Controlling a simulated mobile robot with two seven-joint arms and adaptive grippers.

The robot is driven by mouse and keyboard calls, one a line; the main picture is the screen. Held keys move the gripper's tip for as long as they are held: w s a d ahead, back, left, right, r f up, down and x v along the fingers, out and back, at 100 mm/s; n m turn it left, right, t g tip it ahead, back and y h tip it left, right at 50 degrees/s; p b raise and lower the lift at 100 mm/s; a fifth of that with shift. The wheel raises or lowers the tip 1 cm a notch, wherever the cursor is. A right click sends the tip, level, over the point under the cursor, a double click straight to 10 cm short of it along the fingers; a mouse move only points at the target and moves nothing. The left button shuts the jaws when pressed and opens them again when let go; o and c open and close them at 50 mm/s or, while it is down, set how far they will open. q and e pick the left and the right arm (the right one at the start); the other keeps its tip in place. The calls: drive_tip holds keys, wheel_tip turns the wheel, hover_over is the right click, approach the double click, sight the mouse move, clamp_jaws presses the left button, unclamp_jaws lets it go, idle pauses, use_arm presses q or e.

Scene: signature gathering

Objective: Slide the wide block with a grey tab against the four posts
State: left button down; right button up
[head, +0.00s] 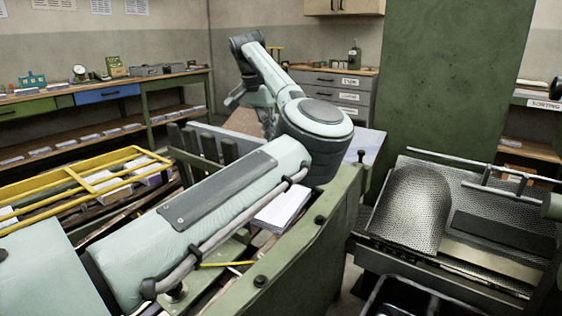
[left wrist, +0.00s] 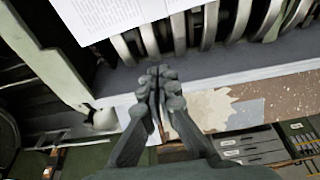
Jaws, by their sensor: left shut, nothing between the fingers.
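Several dark upright posts (head: 208,142) stand in a row behind my left upper arm in the head view. A white paper block (head: 283,207) lies in the green machine, partly covered by my arm; I see no grey tab on it and cannot tell whether it is the wide block. In the left wrist view my left gripper (left wrist: 158,76) is shut and empty, its fingertips together near a grey ledge (left wrist: 225,78). A printed white sheet (left wrist: 112,12) lies beyond the fingertips, beside a row of curved ribs (left wrist: 210,25). My right gripper is not in view.
A yellow frame (head: 75,172) stands over paper stacks at the left. The green machine wall (head: 300,250) runs along the front. A perforated metal tray (head: 410,205) stands at the right. Labelled drawers (left wrist: 250,148) show low in the left wrist view.

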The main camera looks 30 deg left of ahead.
use_arm(q)
wheel_tip(320, 180, down, 9)
drive_tip(key=s, duration=0.1)
drive_tip(key=shift+p, duration=0.4)
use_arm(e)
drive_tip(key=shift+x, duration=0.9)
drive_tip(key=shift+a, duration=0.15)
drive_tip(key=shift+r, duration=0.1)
